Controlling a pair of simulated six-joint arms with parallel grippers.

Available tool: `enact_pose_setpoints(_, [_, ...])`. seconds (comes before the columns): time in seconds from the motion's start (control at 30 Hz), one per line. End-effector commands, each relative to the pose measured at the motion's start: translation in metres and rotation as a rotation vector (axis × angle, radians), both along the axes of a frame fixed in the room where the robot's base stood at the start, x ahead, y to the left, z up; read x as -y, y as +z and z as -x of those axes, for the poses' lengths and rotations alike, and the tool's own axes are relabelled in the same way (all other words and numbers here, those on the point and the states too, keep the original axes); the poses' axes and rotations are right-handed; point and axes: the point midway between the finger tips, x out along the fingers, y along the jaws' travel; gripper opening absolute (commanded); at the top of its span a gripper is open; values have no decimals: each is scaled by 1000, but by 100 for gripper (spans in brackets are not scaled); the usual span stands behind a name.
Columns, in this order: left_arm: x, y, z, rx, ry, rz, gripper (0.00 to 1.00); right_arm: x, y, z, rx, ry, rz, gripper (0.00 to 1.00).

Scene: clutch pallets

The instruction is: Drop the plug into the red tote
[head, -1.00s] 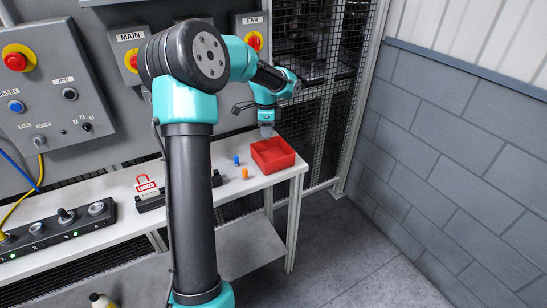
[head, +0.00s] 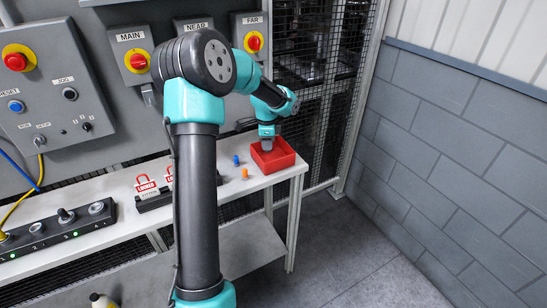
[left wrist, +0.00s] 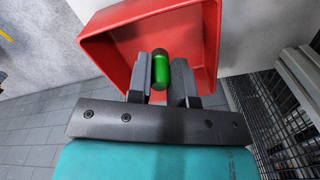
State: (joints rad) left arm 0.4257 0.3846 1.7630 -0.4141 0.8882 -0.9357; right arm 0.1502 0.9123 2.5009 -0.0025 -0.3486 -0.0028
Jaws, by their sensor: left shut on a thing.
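The red tote (head: 270,163) stands at the right end of the white bench. My left gripper (head: 267,144) points down at the tote's opening in the head view. In the left wrist view, the left gripper (left wrist: 166,70) is shut on the green plug (left wrist: 160,75), a small cylinder with a dark end. The plug sits between the fingers, with the red tote (left wrist: 205,35) behind it. In the head view the plug cannot be made out. My right gripper is not in view.
A blue plug (head: 236,160) and an orange plug (head: 245,173) stand on the bench left of the tote. Red lockout tags (head: 145,184) and a black socket strip (head: 55,229) are farther left. Mesh fencing (head: 330,90) rises behind the tote.

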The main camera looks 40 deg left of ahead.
Motion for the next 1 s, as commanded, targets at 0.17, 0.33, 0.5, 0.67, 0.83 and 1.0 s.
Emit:
enact_pose_setpoints(0.17, [0, -2, 0, 1, 0, -1, 0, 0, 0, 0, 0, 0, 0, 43])
enact_pose_setpoints(0.33, [0, -1, 0, 1, 0, -1, 24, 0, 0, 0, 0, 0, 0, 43])
enact_pose_setpoints(0.5, [0, -1, 0, 0, 0, 0, 40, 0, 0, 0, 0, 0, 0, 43])
enact_pose_setpoints(0.67, [0, -1, 0, 0, 0, 0, 50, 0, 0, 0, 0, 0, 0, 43])
enact_pose_setpoints(0.83, [0, -1, 0, 0, 0, 0, 50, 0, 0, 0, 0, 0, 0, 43])
enact_pose_setpoints(1.0, [0, 6, 0, 1, 0, -1, 50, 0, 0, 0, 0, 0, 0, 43])
